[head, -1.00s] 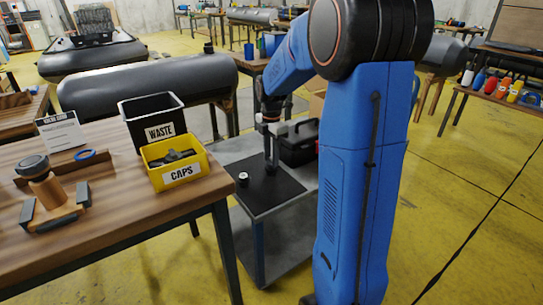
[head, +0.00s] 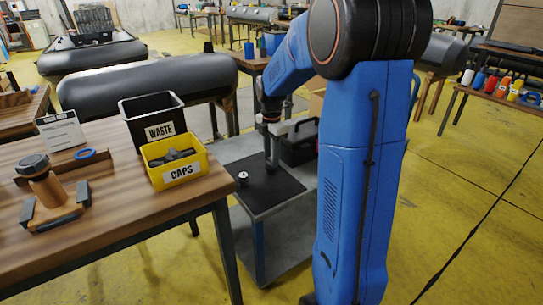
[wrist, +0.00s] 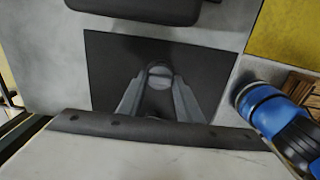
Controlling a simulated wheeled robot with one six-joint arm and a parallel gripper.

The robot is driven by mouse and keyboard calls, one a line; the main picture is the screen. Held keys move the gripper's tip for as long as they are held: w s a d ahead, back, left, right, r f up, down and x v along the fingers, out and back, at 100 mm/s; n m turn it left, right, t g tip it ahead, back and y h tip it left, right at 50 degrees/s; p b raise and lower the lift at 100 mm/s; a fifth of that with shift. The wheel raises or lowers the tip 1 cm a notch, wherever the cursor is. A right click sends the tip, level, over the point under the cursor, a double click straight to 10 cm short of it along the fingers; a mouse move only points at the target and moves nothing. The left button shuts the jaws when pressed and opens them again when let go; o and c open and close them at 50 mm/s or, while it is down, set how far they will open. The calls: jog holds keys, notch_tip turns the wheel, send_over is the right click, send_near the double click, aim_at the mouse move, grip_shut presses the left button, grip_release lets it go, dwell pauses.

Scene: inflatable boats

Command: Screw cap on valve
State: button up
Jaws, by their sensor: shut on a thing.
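My gripper (head: 271,166) points down over the black mat (head: 262,197) on the grey cart. In the wrist view, my gripper (wrist: 159,78) is closed on a small round grey piece (wrist: 158,70); I cannot tell whether it is a cap or another part. A small round piece with a pale top (head: 243,177) stands on the mat, left of my gripper. The yellow CAPS bin (head: 183,173) on the wooden table holds dark pieces. A wooden fixture (head: 50,205) with a dark round top (head: 33,163) stands at the table's left; I cannot tell which piece is the valve.
The black WASTE bin (head: 137,106) stands behind the CAPS bin. A blue ring (head: 87,154) and a sign card (head: 61,130) are on the wooden table (head: 125,200). A black toolbox (head: 297,150) sits on the cart close behind my gripper. The mat's front is clear.

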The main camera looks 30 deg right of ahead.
jog(key=m, duration=0.5)
jog(key=shift+m, duration=0.4)
jog(key=m, duration=0.5)
jog(key=shift+m, duration=0.4)
jog(key=m, duration=0.5)
jog(key=shift+m, duration=0.3)
